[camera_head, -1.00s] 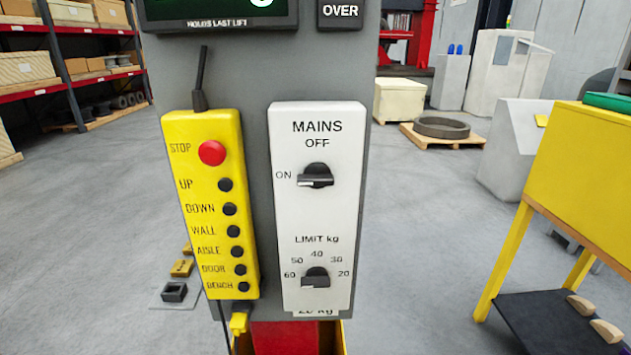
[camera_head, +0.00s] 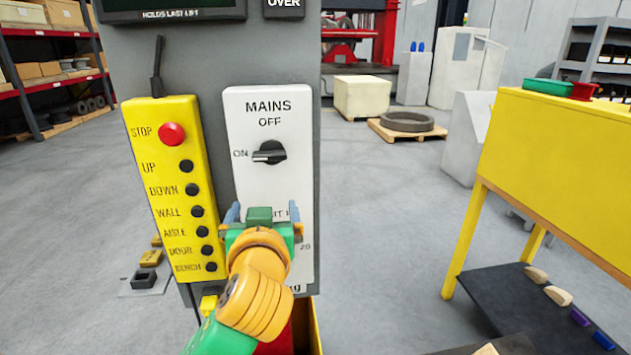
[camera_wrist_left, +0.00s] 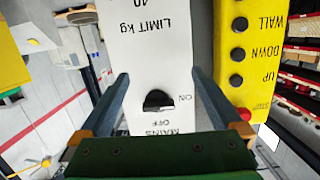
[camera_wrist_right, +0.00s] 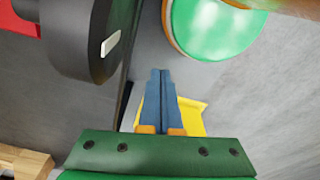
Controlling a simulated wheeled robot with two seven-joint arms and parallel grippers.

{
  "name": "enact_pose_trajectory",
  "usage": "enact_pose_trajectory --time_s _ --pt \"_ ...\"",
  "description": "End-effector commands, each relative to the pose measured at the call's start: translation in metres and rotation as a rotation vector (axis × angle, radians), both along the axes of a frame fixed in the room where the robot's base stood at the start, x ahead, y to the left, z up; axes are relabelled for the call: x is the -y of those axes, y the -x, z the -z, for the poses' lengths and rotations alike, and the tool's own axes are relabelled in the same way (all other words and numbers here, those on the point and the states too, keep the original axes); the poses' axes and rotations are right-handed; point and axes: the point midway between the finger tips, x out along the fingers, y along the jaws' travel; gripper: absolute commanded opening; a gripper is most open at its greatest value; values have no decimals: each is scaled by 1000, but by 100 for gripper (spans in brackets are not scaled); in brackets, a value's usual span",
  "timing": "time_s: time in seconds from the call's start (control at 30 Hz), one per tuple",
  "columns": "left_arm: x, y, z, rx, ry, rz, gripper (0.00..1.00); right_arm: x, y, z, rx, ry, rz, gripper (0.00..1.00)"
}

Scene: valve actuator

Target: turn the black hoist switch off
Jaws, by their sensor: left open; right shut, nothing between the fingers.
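The black hoist switch (camera_head: 268,152) is a rotary knob on the white MAINS panel (camera_head: 245,105). Its white-marked pointer points left at ON; OFF is printed above it. My left gripper (camera_head: 262,210) is open in front of the panel, below the switch, its fingers spread across the panel's width. In the left wrist view the switch (camera_wrist_left: 158,101) shows upside down between the two fingers (camera_wrist_left: 160,76), with no finger seen touching it. The lower LIMIT kg knob is hidden behind my left gripper in the head view. My right gripper (camera_wrist_right: 162,75) is shut and empty, away from the panel.
A yellow pendant (camera_head: 180,190) with a red STOP button (camera_head: 172,134) and several black buttons stands close left of the panel. A yellow bench (camera_head: 560,150) stands at the right. Open grey floor lies between. In the right wrist view a dark round object (camera_wrist_right: 80,40) is close to my right gripper.

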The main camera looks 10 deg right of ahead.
Motion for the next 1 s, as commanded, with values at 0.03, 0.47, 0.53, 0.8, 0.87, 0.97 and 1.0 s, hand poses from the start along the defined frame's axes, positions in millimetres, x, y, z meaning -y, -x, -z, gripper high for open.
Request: enact_pose_trajectory --time_s 0.03,0.47,0.53,0.8,0.87,0.97,1.0 --pt "6 10 -33 82 14 -5 100 0 0 1 0 0 0 0" --pt "11 -29 -81 183 38 -23 100 0 -3 -36 6 0 0 0" --pt "11 -38 -80 184 40 -21 100 0 -3 -39 7 -1 0 0" --pt "11 -45 -75 184 42 -18 100 0 -3 -38 7 -1 0 0" --pt "11 -44 -75 184 42 -18 95 0 -3 -38 7 -1 0 0" --pt "11 -44 -75 184 41 -18 68 0 -3 -38 6 1 0 0" --pt "11 -44 -75 184 41 -18 57 0 -3 -38 6 1 0 0"
